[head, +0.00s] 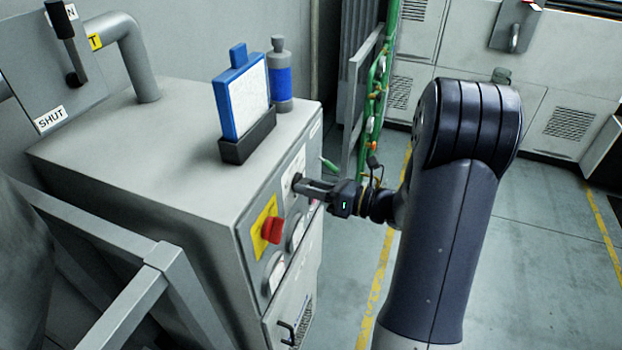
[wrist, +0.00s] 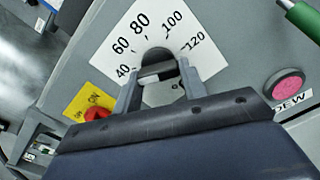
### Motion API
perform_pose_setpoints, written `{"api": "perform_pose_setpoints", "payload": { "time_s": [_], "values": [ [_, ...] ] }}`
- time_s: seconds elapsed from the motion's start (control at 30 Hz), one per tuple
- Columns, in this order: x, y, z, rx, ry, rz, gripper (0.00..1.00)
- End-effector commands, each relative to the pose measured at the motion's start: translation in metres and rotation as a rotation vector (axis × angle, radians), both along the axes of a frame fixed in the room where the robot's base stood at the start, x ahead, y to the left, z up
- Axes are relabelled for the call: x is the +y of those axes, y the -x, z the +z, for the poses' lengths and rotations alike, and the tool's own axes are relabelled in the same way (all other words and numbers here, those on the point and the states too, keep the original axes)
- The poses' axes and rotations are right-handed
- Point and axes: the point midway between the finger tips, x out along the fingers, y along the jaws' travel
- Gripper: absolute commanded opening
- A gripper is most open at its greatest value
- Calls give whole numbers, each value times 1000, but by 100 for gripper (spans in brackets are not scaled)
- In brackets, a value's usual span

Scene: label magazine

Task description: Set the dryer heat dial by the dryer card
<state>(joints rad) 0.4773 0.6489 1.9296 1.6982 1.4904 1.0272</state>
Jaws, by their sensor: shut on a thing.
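The dryer heat dial (wrist: 157,58) is a dark round knob on a white scale plate (wrist: 118,45) marked 40, 60, 80, 100 and 120. My gripper (wrist: 160,76) is shut on the dial, with one finger on each side of it. In the head view my gripper (head: 300,186) reaches the cabinet's front face, and the fingers mostly hide the dial. I cannot tell which number the dial points to. A blue-framed card (head: 252,100), likely the dryer card, stands upright in a black holder on the cabinet top. Its writing is too small to read.
A red switch (head: 271,230) on a yellow plate sits left of the dial. A pink button (wrist: 287,84) and a green handle (wrist: 300,18) lie to the right in the wrist view. A grey bottle with a blue band (head: 281,80) stands behind the card. Grey rails (head: 150,265) stand front left.

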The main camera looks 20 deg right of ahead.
Motion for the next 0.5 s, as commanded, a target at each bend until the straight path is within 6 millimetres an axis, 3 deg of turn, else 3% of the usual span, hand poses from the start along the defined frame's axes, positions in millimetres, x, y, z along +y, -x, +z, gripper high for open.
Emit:
{"api": "perform_pose_setpoints", "payload": {
  "time_s": [0.5],
  "values": [
    [0, 0, 0, 45, -34, 0, 17]
  ]
}}
